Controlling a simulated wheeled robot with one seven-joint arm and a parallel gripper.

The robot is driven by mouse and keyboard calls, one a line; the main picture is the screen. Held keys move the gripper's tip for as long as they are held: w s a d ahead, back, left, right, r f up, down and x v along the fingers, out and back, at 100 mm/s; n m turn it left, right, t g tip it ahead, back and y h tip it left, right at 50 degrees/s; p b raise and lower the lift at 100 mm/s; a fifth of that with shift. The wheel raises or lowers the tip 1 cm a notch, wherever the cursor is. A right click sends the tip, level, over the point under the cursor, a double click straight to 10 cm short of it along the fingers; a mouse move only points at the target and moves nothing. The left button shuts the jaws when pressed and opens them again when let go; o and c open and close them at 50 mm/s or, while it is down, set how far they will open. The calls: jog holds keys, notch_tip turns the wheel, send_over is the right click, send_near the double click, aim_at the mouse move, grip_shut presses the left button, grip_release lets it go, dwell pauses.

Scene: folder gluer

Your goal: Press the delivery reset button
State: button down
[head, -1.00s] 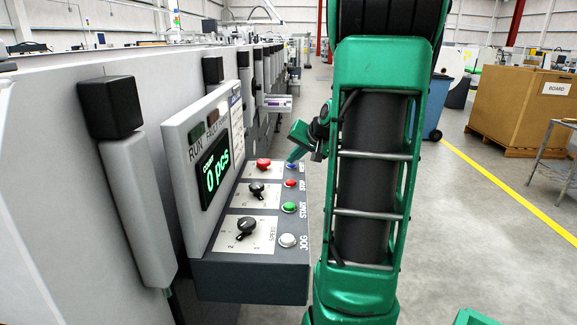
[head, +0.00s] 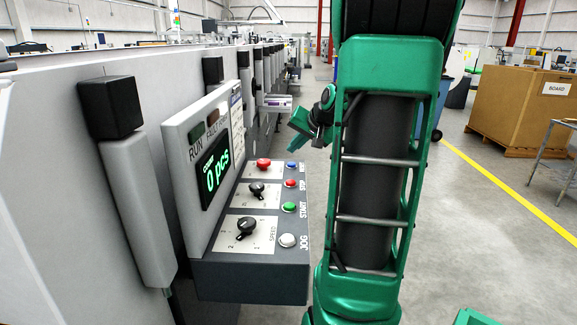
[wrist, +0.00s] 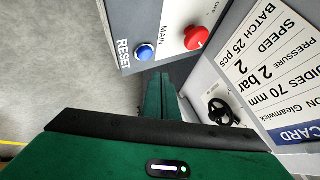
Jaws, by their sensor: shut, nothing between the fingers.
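The blue reset button (head: 292,166) is at the far end of the button row on the grey control panel (head: 250,275). In the wrist view the blue button (wrist: 145,52) sits beside the word RESET, in a dark ring. My gripper (head: 294,143) is shut and empty, above and beyond the button in the head view, with a gap between them. In the wrist view its green fingertips (wrist: 159,76) point toward the panel edge just below the button, and do not cover it.
A red knob (head: 263,164) marked MAIN is left of the button. The red stop (head: 291,183), green start (head: 289,207) and white jog (head: 288,241) buttons are nearer. A display (head: 213,172) reads 0 pcs.

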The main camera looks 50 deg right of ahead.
aim_at(293, 165)
jog(key=shift+r, duration=1.5)
jog(key=shift+s, duration=0.1)
